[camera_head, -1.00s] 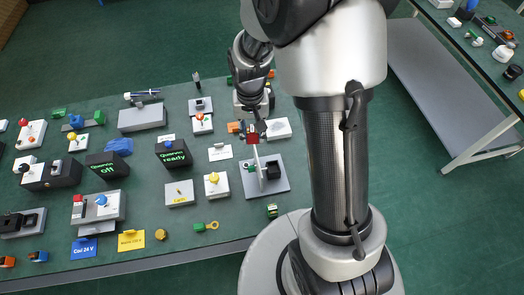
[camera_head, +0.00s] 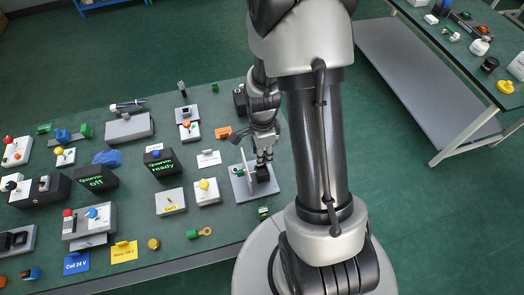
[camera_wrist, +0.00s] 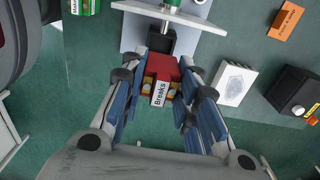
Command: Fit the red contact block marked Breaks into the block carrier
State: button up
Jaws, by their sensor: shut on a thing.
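My gripper (camera_wrist: 160,88) is shut on the red contact block (camera_wrist: 160,68), with one finger on each side of it. The block's white label reads Breaks and faces the wrist camera. The block carrier (camera_head: 262,173) is a dark block beside a pale upright panel on a grey base plate (camera_head: 243,193). In the head view my gripper (camera_head: 264,158) is right above the carrier, and the red block is hidden there. In the wrist view the carrier's dark part (camera_wrist: 155,42) lies just beyond the red block. I cannot tell whether they touch.
A small green-and-white piece (camera_head: 263,212) is near the bench's front edge. Boxes crowd the left.

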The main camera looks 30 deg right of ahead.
jog(key=shift+f, duration=0.1)
jog(key=b, duration=0.5)
send_over(262, 172)
notch_tip(262, 172, down, 5)
jog(key=shift+w+f, duration=0.1)
jog(key=shift+f, duration=0.1)
jog(key=shift+f, duration=0.25)
jog(key=shift+f, duration=0.35)
jog(key=shift+f, duration=0.8)
dwell(1.0)
jog(key=o, duration=1.1)
jog(key=shift+r, duration=0.1)
notch_tip(262, 172, up, 12)
jog(key=shift+f, duration=0.1)
